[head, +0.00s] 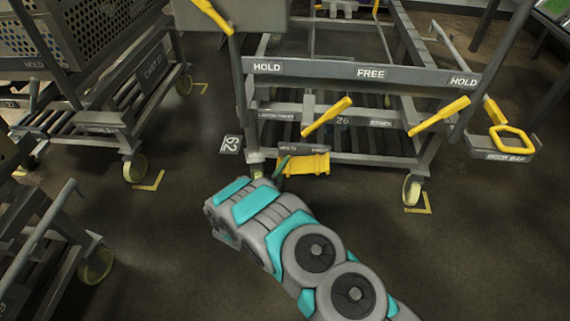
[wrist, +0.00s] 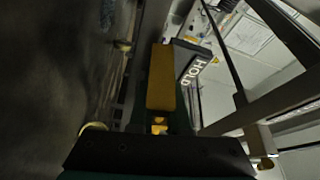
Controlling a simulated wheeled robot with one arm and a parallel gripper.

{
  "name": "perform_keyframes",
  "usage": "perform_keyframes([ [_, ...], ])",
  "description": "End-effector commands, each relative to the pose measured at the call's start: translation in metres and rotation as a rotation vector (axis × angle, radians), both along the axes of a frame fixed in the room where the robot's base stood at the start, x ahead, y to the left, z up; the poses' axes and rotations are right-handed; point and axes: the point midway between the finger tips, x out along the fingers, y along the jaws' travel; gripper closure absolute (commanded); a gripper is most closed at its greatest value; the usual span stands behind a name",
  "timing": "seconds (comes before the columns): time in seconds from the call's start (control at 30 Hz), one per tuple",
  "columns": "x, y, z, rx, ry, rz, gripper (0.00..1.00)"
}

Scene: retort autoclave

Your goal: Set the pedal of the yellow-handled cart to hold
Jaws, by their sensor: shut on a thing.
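The yellow-handled cart (head: 352,68) stands at the upper middle of the head view, with several yellow handles on it. Its yellow pedal (head: 308,164) is low at the front left, under a small label plate. In the wrist view the yellow pedal (wrist: 161,80) runs up the middle, beside a plate reading HOLD (wrist: 196,68). My gripper (head: 283,164) is at the pedal's left end and shut on it. My arm and the gripper body hide part of that end. I cannot tell the pedal's exact setting.
A cart with a perforated crate (head: 75,40) stands at the left, and part of another cart (head: 38,240) is at the lower left. A bracket labelled HOOK BAR (head: 510,150) juts out at the right. The floor (head: 470,270) at the lower right is clear.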

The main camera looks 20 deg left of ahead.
Motion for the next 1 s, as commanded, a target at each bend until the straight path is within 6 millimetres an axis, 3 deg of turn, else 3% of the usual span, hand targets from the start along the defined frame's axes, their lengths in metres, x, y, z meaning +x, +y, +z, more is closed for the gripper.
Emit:
perform_keyframes([
  [0.13,0.000,0.000,-0.002,-0.002,0.004,0.001,1.00],
  [0.17,0.000,0.000,-0.002,-0.002,0.004,0.001,0.82],
  [0.4,0.000,0.000,-0.001,0.000,0.002,0.001,0.55],
  [0.73,-0.004,0.001,-0.001,0.001,0.001,0.001,0.55],
  [1.0,-0.044,0.008,-0.004,0.000,0.001,0.004,0.55],
])
